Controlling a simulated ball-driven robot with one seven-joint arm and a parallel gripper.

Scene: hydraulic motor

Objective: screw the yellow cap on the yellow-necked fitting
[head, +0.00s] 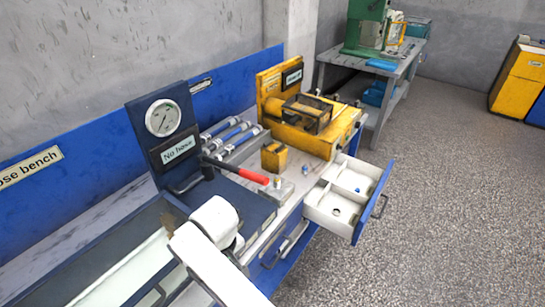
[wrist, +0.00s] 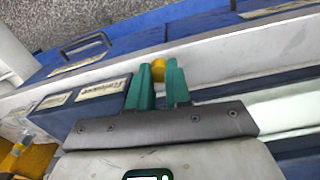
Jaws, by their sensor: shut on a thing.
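In the wrist view, my gripper (wrist: 160,78) has two green fingers. They are shut on a small round yellow cap (wrist: 158,66), which shows between and just past the fingertips. In that view the cap is in front of the bench's pale edge, and I cannot tell its height above it. In the head view my white arm reaches over the front of the bench, and my gripper and the cap are hidden.
A yellow box (head: 274,157) and a yellow machine (head: 310,122) stand farther along the bench. An open drawer (head: 350,213) with white compartments juts out at the right. The floor beyond is clear.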

